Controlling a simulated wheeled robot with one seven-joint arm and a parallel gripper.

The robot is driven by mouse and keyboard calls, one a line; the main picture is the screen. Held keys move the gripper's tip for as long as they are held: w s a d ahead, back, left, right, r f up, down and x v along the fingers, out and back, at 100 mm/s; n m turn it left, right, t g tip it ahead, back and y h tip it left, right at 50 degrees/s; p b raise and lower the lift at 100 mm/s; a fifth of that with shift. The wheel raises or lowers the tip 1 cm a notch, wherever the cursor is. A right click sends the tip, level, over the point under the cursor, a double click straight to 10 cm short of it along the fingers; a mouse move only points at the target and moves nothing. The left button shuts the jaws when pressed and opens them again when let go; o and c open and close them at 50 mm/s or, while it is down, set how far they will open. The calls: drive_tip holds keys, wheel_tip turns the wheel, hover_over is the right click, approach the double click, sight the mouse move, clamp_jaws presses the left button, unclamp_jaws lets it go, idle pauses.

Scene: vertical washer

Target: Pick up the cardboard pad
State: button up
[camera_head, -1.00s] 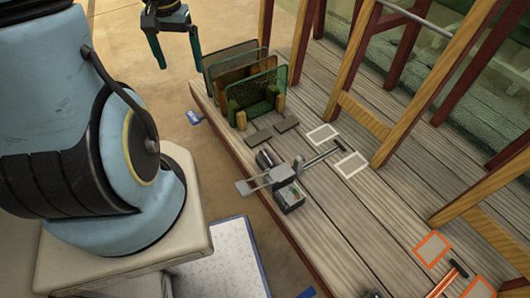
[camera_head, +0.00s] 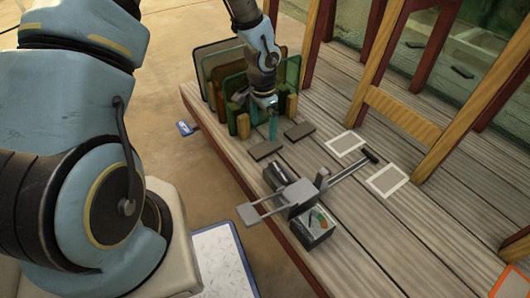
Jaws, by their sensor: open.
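A rack at the far left end of the wooden platform holds several upright panels. A brown panel (camera_head: 227,70), which looks like the cardboard pad, stands among them between dark green panels (camera_head: 207,52). Its lower part is hidden by the panels and posts in front. My gripper (camera_head: 257,113) is over the front of the rack, pointing down with its fingers apart and nothing seen between them. One teal finger hangs in front of the rack's posts. The other is partly hidden, and I cannot tell whether the gripper touches a panel.
Two flat dark grey pieces (camera_head: 265,149) lie just in front of the rack. A grey clamp-like device (camera_head: 299,192) and an open dark box (camera_head: 313,228) stand nearer. Wooden frame posts (camera_head: 381,50) rise at the right. White-outlined squares (camera_head: 387,180) mark clear planks.

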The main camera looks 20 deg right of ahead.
sight(263, 148)
wheel_tip(263, 148, down, 9)
drive_tip(key=b, duration=0.2)
drive_tip(key=shift+w+f+b, duration=0.1)
drive_tip(key=shift+b, duration=0.25)
drive_tip(key=c, duration=1.3)
drive_tip(key=shift+c, duration=0.2)
